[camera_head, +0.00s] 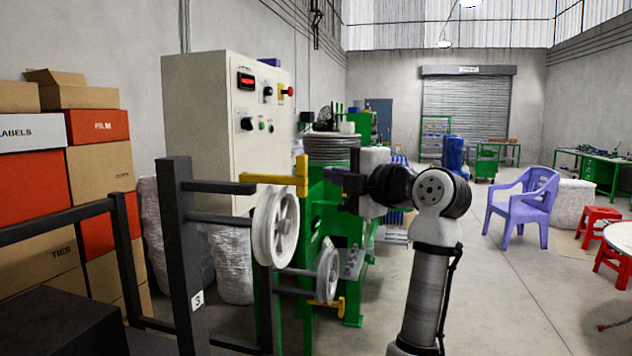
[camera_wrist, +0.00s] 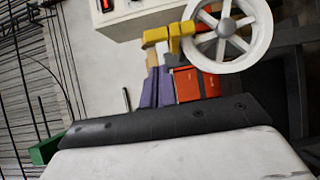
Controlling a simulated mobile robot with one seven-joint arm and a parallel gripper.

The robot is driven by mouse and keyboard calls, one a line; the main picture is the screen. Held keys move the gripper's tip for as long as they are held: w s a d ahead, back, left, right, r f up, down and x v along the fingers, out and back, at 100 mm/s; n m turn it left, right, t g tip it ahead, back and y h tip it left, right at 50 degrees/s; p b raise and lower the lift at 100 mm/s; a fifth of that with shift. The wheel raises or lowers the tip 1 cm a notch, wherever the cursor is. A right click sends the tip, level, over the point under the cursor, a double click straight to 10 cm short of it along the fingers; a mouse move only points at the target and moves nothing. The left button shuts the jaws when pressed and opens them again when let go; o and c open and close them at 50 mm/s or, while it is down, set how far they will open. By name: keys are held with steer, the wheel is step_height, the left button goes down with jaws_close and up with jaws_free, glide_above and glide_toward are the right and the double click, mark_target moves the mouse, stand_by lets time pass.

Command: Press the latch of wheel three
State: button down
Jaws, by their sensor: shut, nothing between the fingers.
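A dark post with a "3" label (camera_head: 197,299) stands at the left in the head view, with a pale spoked wheel (camera_head: 275,225) beside it. A yellow latch (camera_head: 302,172) lies across the top of this wheel, its end piece upright. The wheel (camera_wrist: 224,35) and latch (camera_wrist: 175,38) also show at the top of the wrist view. In the wrist view the fingertips (camera_wrist: 158,72) are just below the latch. I cannot tell whether they touch it.
A second, lower wheel (camera_head: 328,272) has its own yellow latch (camera_head: 336,306). A control cabinet (camera_head: 215,120) stands behind the rack, and green machinery (camera_head: 320,200) is close behind my gripper. Stacked boxes (camera_head: 95,190) fill the far left. The floor at right is open up to a purple chair (camera_head: 523,205).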

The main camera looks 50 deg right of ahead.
steer(key=s, duration=0.3)
steer(key=shift+s+d+r, duration=0.1)
steer(key=shift+s+d, duration=0.1)
steer(key=shift+s, duration=0.05)
stand_by(0.4)
